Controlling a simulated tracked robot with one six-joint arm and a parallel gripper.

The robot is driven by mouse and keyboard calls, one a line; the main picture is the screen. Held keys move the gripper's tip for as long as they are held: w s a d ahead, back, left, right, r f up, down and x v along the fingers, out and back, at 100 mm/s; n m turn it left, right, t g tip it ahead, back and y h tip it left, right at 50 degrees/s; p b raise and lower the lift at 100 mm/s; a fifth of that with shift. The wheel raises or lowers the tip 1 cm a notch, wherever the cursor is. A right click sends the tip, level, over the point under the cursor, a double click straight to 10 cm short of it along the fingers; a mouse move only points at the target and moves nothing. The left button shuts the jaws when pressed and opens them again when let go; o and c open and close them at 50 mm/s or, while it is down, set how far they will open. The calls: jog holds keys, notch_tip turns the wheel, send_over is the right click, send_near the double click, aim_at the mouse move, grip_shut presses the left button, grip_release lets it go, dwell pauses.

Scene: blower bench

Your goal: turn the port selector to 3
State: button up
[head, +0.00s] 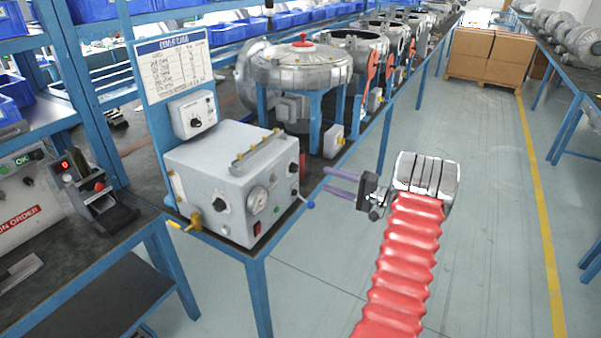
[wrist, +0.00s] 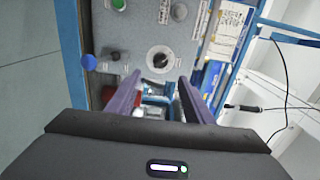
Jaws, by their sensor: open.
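The grey control box (head: 235,180) stands on the blue-framed bench. Its front carries a black knob (head: 222,204), a round gauge (head: 257,200) and smaller black knobs at right. A small pale box above it on the upright panel has a knob with marks around it (head: 196,123). I cannot tell which knob is the port selector; numbers are unreadable. My gripper (head: 327,180) is open and empty, right of the grey box, its purple fingers pointing left. In the wrist view, my gripper (wrist: 160,86) has its fingers apart, with a round white dial with a dark centre (wrist: 160,59) beyond them.
A blue ball-ended lever (head: 310,204) sticks out at the grey box's right, and a yellow handle (head: 191,222) at its lower left. A blower housing (head: 300,68) stands behind. A printed chart (head: 173,65) stands above. The floor at right is clear, with cartons (head: 490,55) far back.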

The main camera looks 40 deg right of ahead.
aim_at(299, 170)
jog(key=x, duration=1.1)
jog(key=shift+w+a, duration=0.1)
jog(key=shift+w, duration=0.3)
jog(key=shift+f, duration=0.1)
jog(key=c, duration=1)
jog(key=shift+c, duration=0.2)
